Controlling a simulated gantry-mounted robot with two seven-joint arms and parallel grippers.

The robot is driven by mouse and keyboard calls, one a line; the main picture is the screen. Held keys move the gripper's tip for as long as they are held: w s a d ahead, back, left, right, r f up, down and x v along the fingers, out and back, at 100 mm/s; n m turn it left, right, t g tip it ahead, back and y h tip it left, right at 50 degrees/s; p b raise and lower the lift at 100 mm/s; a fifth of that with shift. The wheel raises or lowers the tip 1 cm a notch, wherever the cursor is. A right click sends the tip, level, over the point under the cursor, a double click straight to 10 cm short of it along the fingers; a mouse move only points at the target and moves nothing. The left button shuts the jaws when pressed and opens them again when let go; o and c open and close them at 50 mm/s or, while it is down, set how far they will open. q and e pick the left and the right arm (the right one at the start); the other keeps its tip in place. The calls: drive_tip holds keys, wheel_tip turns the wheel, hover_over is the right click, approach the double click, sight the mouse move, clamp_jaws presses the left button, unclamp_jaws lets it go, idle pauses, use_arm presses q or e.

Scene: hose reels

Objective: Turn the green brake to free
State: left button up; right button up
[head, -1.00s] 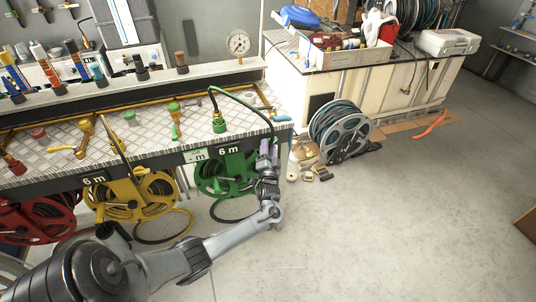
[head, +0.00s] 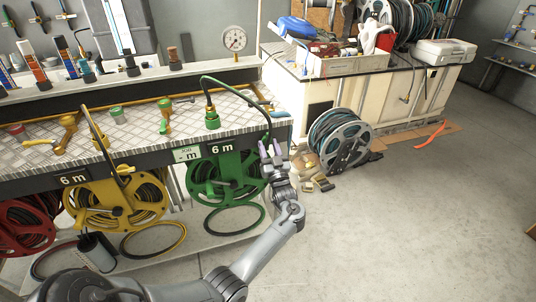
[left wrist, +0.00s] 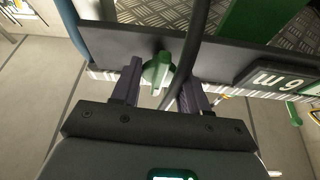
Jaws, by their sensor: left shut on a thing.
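The green brake (left wrist: 157,72) is a small green knob on the dark front edge of the bench, in the left wrist view. My left gripper (left wrist: 165,82) has its purple fingers on either side of the knob and is shut on it. In the head view my left gripper (head: 270,150) is at the bench's front right corner and hides the brake. The green reel (head: 212,195) hangs under the bench, left of the gripper, below a "6 m" label (head: 221,150). My right gripper is not in view.
A dark hose (left wrist: 193,60) passes close to the right finger. It arches from a green fitting (head: 212,118) on the bench top. Yellow (head: 75,215) and red (head: 14,222) reels hang further left. A grey reel (head: 342,140) stands on the floor to the right; the floor in front is open.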

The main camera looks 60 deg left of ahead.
use_arm(q)
drive_tip(key=shift+n+g+b, duration=0.4)
drive_tip(key=shift+n, duration=0.2)
drive_tip(key=o, duration=1)
drive_tip(key=p+v, duration=0.2)
drive_tip(key=v, duration=0.8)
drive_tip(key=shift+d+f, duration=0.25)
drive_tip(key=shift+d, duration=0.1)
drive_tip(key=shift+p, duration=0.3)
